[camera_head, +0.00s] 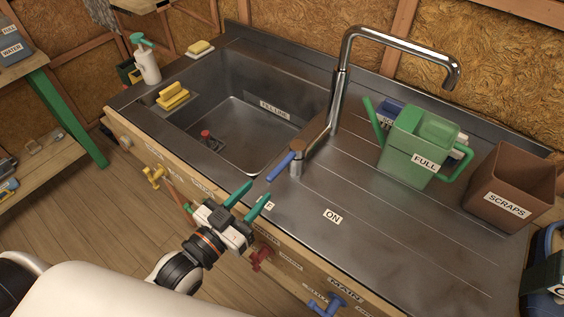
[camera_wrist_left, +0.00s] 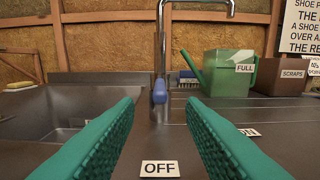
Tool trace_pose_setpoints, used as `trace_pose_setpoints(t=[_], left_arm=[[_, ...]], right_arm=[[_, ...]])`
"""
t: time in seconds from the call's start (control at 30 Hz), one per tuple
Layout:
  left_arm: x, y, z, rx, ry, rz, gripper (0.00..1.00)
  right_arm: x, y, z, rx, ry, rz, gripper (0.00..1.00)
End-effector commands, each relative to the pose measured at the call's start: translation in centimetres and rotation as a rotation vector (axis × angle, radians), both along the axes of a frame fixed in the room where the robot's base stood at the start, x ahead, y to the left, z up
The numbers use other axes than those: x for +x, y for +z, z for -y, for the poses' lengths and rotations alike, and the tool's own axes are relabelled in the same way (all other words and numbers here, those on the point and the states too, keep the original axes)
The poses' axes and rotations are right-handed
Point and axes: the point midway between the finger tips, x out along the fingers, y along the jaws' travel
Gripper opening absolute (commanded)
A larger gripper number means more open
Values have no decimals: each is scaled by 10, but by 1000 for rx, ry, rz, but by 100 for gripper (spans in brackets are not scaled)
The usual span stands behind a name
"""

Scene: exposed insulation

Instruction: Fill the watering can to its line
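The green watering can (camera_head: 408,150), labelled FULL, stands upright on the ribbed drainboard; its inside water level is hidden. It also shows in the left wrist view (camera_wrist_left: 225,85). The ON label (camera_head: 332,216) lies to the right. My left gripper (camera_head: 260,190) is open and empty, just short of the lever, whose blue tip (camera_wrist_left: 160,92) appears between its fingers.
The empty-looking sink (camera_head: 245,135) with a FILL LINE label is left of the tap. A brown SCRAPS bin (camera_head: 508,190) stands right of the can, a blue item (camera_head: 390,113) behind it. Colored valves, including a blue one (camera_head: 328,303), line the front edge. The front drainboard is clear.

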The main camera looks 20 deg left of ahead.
Motion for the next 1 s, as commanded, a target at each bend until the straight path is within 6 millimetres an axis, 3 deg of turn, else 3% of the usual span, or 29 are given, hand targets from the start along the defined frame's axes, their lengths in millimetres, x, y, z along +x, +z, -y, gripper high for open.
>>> trace_pose_setpoints(t=[0.2,0.43,0.87,1.0], left_arm=[[44,3,15,-1,1,6,36],[77,2,28,-1,1,3,36],[87,0,32,0,0,0,36],[87,1,32,0,0,0,17]], right_arm=[[0,8,0,0,0,0,36],[0,12,0,0,0,1,36],[1,13,0,0,0,1,36],[1,13,0,0,-1,1,36]])
